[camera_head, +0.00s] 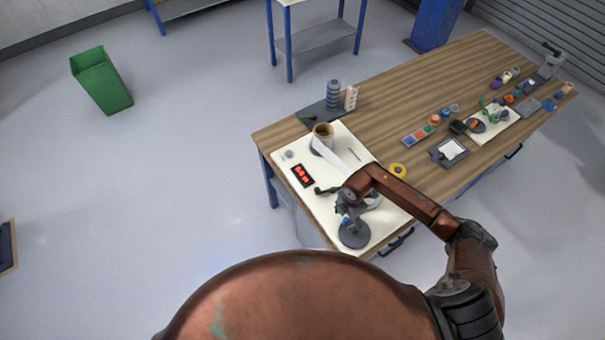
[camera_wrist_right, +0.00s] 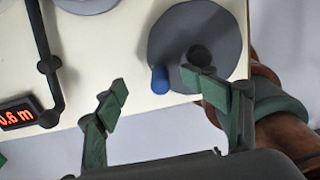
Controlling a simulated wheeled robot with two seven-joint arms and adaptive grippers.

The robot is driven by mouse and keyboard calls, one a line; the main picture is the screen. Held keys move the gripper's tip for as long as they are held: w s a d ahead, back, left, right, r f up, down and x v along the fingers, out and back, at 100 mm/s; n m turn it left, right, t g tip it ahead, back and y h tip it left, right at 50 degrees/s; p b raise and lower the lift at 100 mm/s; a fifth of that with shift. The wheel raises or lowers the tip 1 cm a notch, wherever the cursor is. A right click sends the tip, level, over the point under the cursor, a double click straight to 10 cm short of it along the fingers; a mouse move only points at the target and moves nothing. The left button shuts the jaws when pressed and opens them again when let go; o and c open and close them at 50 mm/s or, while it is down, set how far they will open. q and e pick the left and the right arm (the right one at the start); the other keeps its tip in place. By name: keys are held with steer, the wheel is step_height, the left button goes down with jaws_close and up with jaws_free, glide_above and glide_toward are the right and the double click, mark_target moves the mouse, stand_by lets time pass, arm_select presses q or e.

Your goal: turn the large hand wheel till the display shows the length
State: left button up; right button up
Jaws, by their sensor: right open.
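The large hand wheel is a grey disc (camera_head: 354,235) at the near end of a white board. It also shows in the right wrist view (camera_wrist_right: 210,25), with a dark hub and a blue crank knob (camera_wrist_right: 160,79) near its rim. My right gripper (camera_wrist_right: 155,88) is open and empty, with green fingertips. In the wrist view the knob appears between the fingertips, and the right fingertip overlaps the wheel; I see no grip. The display (camera_wrist_right: 17,115) shows red digits ending in "0.6 m", cut off at the left. It also shows in the head view (camera_head: 303,175). My left gripper is out of view.
The white board (camera_head: 292,172) lies on a wooden table (camera_head: 400,95) and carries a film roll (camera_head: 323,131) with a white strip. Trays and small parts stand farther right. A green bin (camera_head: 101,80) stands on the floor.

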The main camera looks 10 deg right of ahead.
steer(key=shift+r+p, duration=2.15)
steer(key=shift+r, duration=0.9)
steer(key=shift+s+f, duration=0.1)
